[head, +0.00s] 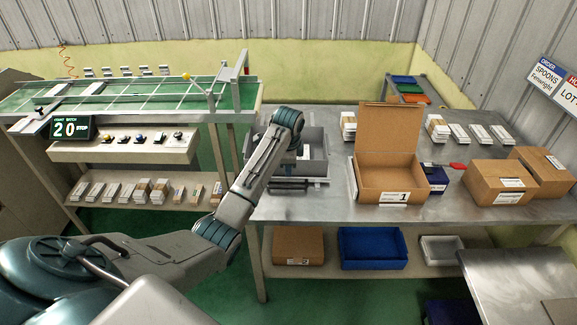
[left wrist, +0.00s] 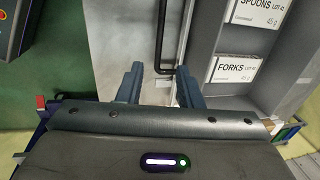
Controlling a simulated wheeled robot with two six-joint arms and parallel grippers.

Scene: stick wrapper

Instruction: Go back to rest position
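My left arm comes in from the left in the head view, rises, and bends over at the table's left end, beside a grey bin (head: 314,146). The forearm hides most of my left gripper there. In the left wrist view my left gripper (left wrist: 159,84) has its two dark fingers apart with nothing between them. A black bar (left wrist: 162,35) and the grey bin's wall (left wrist: 203,40) lie beyond the fingers. White labels reading SPOONS (left wrist: 256,11) and FORKS (left wrist: 235,70) show at the right. My right gripper is in neither view.
An open cardboard box (head: 385,185) labelled 1 stands on the metal table (head: 320,206). Closed cartons (head: 497,186) stand at its right, with white packets (head: 437,127) behind. A conveyor (head: 130,95) with a counter reading 20 (head: 70,128) is at the left.

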